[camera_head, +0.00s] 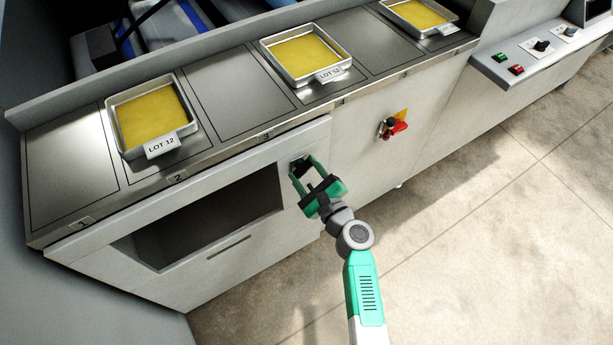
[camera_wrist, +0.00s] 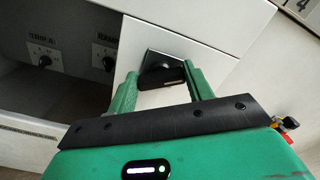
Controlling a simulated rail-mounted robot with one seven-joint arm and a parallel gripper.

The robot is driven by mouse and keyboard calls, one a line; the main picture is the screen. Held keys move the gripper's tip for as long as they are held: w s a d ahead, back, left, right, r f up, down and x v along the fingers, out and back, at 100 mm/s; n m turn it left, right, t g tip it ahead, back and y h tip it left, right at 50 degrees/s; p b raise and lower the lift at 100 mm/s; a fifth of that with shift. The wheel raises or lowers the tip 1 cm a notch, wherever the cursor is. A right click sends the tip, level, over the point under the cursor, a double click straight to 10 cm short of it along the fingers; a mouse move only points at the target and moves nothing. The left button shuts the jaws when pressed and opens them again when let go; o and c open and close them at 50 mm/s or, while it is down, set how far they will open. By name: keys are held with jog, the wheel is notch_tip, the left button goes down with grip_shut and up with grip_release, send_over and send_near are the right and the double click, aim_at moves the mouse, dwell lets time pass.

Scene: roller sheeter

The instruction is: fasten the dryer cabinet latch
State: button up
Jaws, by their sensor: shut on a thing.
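The dryer cabinet (camera_head: 110,262) is a pale panelled unit below the counter, with a dark rectangular opening. The latch (camera_head: 299,163) is a small black fitting on the pale panel right of the opening. In the wrist view, its black handle (camera_wrist: 165,77) lies across a dark square plate (camera_wrist: 160,60), roughly level and slightly tilted. My gripper (camera_head: 306,167) is at the latch, its green fingers on either side of the handle and shut on it. The fingers also show in the wrist view (camera_wrist: 163,85). In the head view the fingers partly hide the latch.
Dials (camera_wrist: 45,60) show inside the opening. Trays of yellow sheet (camera_head: 152,118) stand on the numbered counter above. A red and yellow switch (camera_head: 393,125) is on the front to the right of my gripper. A button panel (camera_head: 520,62) juts out farther right. The floor in front is clear.

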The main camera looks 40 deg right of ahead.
jog(key=n+b, duration=0.1)
jog(key=n, duration=0.1)
jog(key=n+b, duration=0.4)
jog(key=shift+a+f+n, duration=0.1)
jog(key=shift+f+n, duration=0.2)
jog(key=shift+f, duration=0.05)
jog(key=n+b, duration=0.4)
jog(key=shift+r+n, duration=0.1)
jog(key=shift+n, duration=0.5)
jog(key=o, duration=1)
jog(key=p+v, duration=0.1)
jog(key=v, duration=0.6)
jog(key=shift+s+a+p, duration=0.1)
jog(key=shift+s+p, duration=0.25)
jog(key=shift+s, duration=0.05)
